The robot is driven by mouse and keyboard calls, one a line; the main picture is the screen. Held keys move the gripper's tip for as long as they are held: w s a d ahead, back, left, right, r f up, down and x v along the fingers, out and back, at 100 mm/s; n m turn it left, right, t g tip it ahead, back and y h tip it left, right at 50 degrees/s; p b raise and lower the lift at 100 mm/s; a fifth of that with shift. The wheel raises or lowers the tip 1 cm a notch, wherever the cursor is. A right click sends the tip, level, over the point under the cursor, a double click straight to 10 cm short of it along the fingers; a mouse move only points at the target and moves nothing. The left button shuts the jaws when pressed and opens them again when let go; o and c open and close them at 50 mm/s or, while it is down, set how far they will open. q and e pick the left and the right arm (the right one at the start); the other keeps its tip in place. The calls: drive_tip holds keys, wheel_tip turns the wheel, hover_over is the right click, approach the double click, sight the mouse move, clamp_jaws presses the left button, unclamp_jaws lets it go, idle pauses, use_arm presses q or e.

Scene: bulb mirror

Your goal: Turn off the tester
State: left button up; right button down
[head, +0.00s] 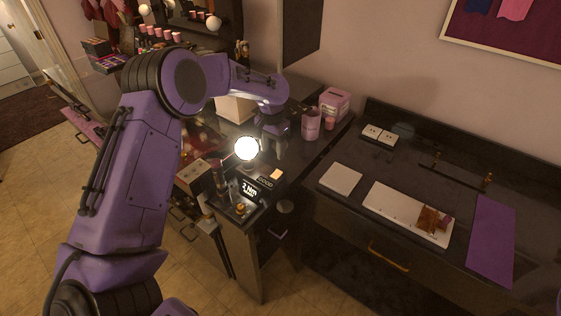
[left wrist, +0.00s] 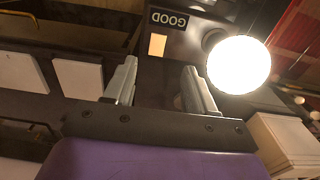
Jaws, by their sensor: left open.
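The tester stands at the front corner of the dark table, with a glowing round bulb (head: 246,148) on it. Beside the bulb are a GOOD label (head: 265,182), a small pale yellow square (head: 276,174) and a plate reading 2 Nm (head: 249,188). In the left wrist view the lit bulb (left wrist: 238,65) is right of the fingers, and the GOOD label (left wrist: 168,19) and pale square (left wrist: 157,45) lie beyond them. My left gripper (left wrist: 160,88) is open, with nothing clearly held between its fingers. In the head view it hangs just behind the bulb, its fingertips partly hidden. My right gripper is not in view.
Pink cups (head: 311,124) and a pink box (head: 335,103) stand behind the tester. A pale box (head: 235,108) is behind my left arm. On the right counter lie a white pad (head: 340,179), a white board (head: 395,207) and a purple mat (head: 491,240).

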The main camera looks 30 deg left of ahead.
sight(274, 176)
use_arm(q)
wheel_tip(274, 176, down, 10)
drive_tip(key=p, duration=0.3)
drive_tip(key=shift+s+d+r, duration=0.1)
drive_tip(key=shift+d+r, duration=0.05)
drive_tip(key=shift+r, duration=0.1)
drive_tip(key=shift+w+f, duration=0.2)
drive_tip(key=shift+f, duration=0.3)
drive_tip(key=shift+s, duration=0.1)
